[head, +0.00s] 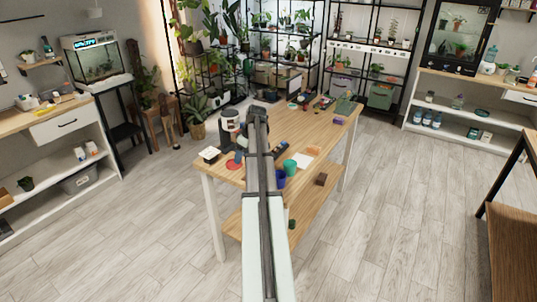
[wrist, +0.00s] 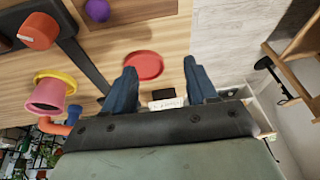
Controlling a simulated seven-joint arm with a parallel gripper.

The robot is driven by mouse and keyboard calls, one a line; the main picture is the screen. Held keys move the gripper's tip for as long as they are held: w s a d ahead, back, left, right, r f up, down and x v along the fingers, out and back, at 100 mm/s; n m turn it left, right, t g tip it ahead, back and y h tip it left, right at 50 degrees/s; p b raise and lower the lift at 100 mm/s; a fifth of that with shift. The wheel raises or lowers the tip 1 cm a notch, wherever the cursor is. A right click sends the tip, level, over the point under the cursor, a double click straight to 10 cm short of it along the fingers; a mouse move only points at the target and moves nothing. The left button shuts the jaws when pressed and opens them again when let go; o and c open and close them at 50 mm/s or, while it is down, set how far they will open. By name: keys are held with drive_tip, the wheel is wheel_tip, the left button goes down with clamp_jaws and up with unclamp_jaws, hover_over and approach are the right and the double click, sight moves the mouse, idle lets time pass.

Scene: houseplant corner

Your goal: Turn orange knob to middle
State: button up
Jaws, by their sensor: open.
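The orange knob (wrist: 38,30) is at the upper left of the wrist view.
A red disc (wrist: 144,66) lies on the table beyond the fingers. A purple ball (wrist: 97,10), a dark bar and a pink pot with a yellow rim (wrist: 48,93) are near the knob. A blue cup (head: 279,178) and a teal cup (head: 290,167) stand beside my arm.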

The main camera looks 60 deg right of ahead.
drive_tip(key=s+d+r+t, duration=0.1)
drive_tip(key=s+d+r, duration=0.3)
drive_tip(key=s+d, duration=0.15)
drive_tip(key=s+d+r, duration=0.4)
drive_tip(key=s+d, duration=0.1)
drive_tip(key=d, duration=0.2)
drive_tip(key=shift+h, duration=0.3)
drive_tip(key=x, duration=1.4)
drive_tip(key=shift+w+d+r, duration=0.1)
drive_tip(key=shift+d, duration=0.1)
drive_tip(key=shift+c, duration=0.5)
drive_tip(key=c, duration=0.9)
drive_tip(key=shift+c, duration=0.2)
